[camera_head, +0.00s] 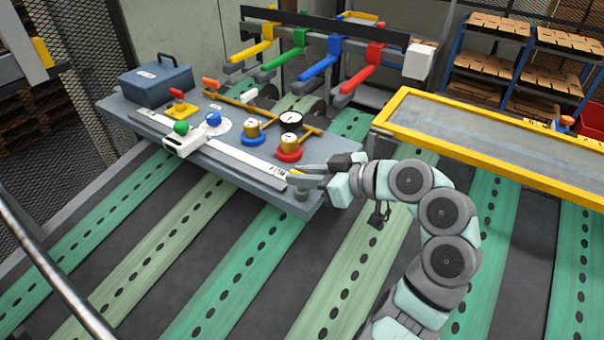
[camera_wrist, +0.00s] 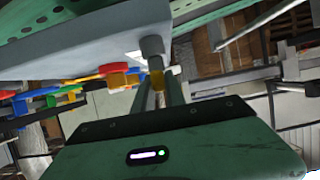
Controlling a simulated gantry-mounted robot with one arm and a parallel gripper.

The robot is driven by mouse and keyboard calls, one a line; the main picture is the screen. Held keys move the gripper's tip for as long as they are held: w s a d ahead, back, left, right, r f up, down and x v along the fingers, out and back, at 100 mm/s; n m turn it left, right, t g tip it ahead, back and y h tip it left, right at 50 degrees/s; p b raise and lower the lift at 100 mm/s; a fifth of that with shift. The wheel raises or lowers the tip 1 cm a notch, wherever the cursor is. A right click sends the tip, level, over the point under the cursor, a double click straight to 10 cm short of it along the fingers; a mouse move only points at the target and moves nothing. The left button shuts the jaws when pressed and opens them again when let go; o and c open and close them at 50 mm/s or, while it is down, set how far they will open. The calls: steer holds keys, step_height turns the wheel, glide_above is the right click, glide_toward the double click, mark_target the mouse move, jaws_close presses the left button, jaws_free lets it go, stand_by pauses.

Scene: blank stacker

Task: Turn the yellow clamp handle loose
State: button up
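The handle is partly hidden by the fingers.
Coloured levers hang on a rack behind. A yellow-framed table (camera_head: 480,130) stands close behind my arm.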

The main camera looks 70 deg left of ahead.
steer(key=o, duration=0.4)
steer(key=shift+p+v, duration=0.85)
steer(key=shift+v, duration=4.5)
